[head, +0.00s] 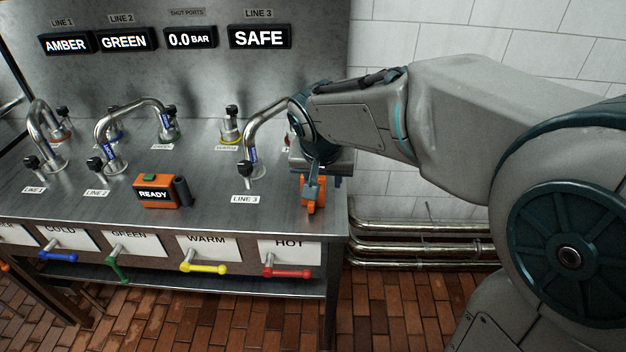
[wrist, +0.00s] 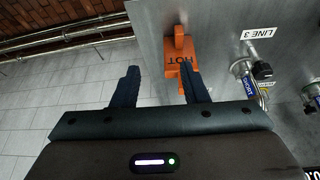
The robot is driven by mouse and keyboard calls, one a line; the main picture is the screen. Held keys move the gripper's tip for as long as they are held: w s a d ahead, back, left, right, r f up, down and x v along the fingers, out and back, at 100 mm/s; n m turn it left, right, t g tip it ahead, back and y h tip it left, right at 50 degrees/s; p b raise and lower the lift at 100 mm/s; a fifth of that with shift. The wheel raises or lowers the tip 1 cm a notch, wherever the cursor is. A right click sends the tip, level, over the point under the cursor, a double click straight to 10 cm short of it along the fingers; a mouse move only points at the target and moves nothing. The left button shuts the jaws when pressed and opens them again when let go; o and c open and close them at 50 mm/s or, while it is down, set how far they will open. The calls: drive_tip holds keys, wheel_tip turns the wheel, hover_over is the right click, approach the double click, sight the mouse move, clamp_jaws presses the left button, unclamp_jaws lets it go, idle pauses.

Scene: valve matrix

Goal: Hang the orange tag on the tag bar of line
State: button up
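The orange tag (wrist: 180,48), marked HOT, shows in the wrist view on the grey bench top near its edge. It also shows in the head view (head: 308,204) at the bench's right end, partly hidden by my gripper (head: 314,182). In the wrist view my gripper (wrist: 160,68) is open, with a wide gap between its fingers. The tag lies just beyond the fingertips, mostly in line with the right finger, which overlaps its near end. I cannot tell whether they touch. I cannot make out a tag bar clearly in either view.
The LINE 3 pipe (head: 257,140) stands left of my gripper, its label (head: 245,199) in front. An orange READY box (head: 157,191) sits on the bench. A red HOT handle (head: 287,272) projects from the bench front. Floor pipes (head: 425,240) run right of the bench.

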sight(311, 203)
drive_tip(key=w+f, duration=0.1)
drive_tip(key=f, duration=0.2)
drive_tip(key=w+a+f, duration=0.1)
drive_tip(key=w+f, duration=0.1)
drive_tip(key=f, duration=0.1)
drive_tip(key=w+a+f, duration=0.1)
drive_tip(key=f, duration=0.2)
drive_tip(key=shift+w+a, duration=0.2)
drive_tip(key=shift+w, duration=0.1)
drive_tip(key=shift+a+x, duration=0.1)
drive_tip(key=shift+x, duration=1.35)
drive_tip(key=shift+a+x, duration=0.15)
drive_tip(key=shift+x, duration=1.3)
drive_tip(key=shift+s, duration=0.1)
drive_tip(key=shift+c, duration=0.3)
clamp_jaws()
